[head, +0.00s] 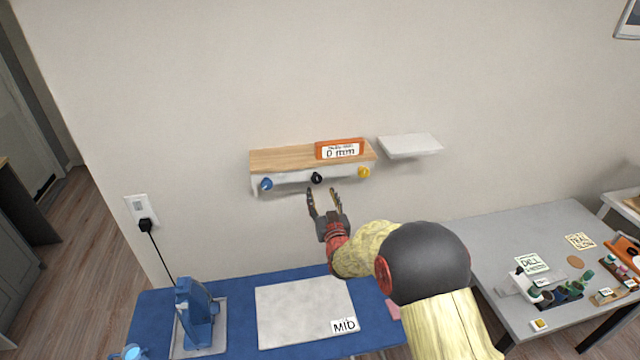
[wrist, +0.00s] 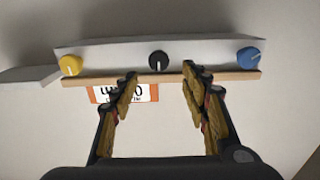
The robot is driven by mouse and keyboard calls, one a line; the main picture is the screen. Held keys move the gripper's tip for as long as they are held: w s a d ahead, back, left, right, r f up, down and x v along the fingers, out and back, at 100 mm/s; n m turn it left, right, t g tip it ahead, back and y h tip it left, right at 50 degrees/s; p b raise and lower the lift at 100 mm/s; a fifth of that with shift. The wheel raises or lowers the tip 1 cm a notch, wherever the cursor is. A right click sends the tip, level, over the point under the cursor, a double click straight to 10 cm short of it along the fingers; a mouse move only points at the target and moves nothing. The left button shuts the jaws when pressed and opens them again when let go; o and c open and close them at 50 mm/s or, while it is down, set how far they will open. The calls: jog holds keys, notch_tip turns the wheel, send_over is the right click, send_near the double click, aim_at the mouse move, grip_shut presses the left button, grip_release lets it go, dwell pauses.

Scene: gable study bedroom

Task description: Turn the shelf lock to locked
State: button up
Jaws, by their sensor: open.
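A small wooden-topped wall shelf (head: 285,158) carries three knobs on its white front: a blue knob (head: 266,184), a black knob (head: 317,178) and a yellow knob (head: 363,172). No label shows which knob is the lock. My gripper (head: 324,194) is open and empty, just below and in front of the black knob. In the wrist view, which shows the shelf upside down, the black knob (wrist: 159,61) sits between and beyond the fingertips (wrist: 160,76), apparently untouched. Its pale pointer mark is too small to read surely. The yellow knob (wrist: 70,65) is left, the blue knob (wrist: 248,57) right.
Below are a blue desk (head: 150,315) with a white mat (head: 300,310) and a blue device (head: 196,312). A grey table (head: 485,240) holds small items.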

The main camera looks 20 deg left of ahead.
aim_at(317, 180)
jog(key=shift+p+x, duration=0.55)
jog(key=shift+x, duration=3.2)
jog(key=shift+w+d, duration=0.1)
jog(key=shift+d, duration=0.05)
jog(key=shift+c, duration=1.3)
jog(key=c, duration=0.8)
jog(key=shift+c, duration=0.5)
